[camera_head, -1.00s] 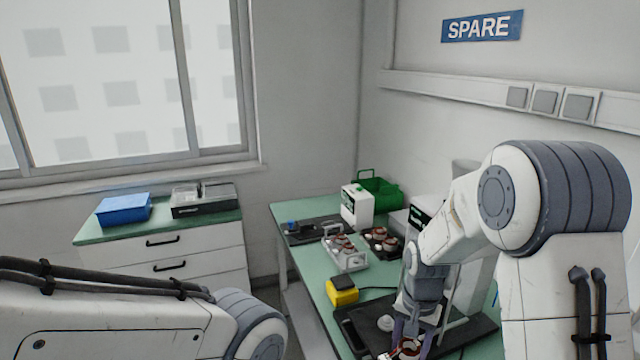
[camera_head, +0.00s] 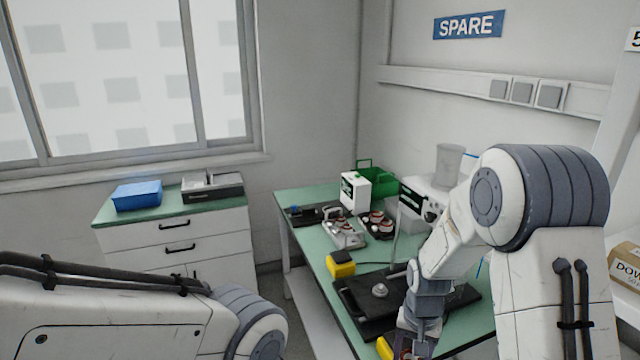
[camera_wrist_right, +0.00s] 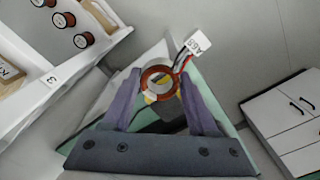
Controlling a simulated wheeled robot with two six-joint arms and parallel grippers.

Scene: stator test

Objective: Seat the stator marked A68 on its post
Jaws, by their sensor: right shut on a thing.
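The stator (camera_wrist_right: 160,83), a copper-coloured ring with wires and a white tag reading A68 (camera_wrist_right: 199,43), is between the fingertips of my right gripper (camera_wrist_right: 163,88) in the right wrist view. That gripper is shut on it. In the head view my right gripper (camera_head: 412,345) is low at the bottom edge, by the near end of the green bench, and the stator is hard to make out there. A black base (camera_head: 362,317) with a small round pale fitting (camera_head: 380,290) lies on the bench beyond it; I cannot tell whether this is the post. My left gripper is out of view.
A yellow-and-black box (camera_head: 341,265), a light tray of stators (camera_head: 345,236), a dark tray of stators (camera_head: 377,228) and a green crate (camera_head: 380,186) occupy the green bench (camera_head: 318,262). A yellow object (camera_head: 384,347) is beside my right gripper.

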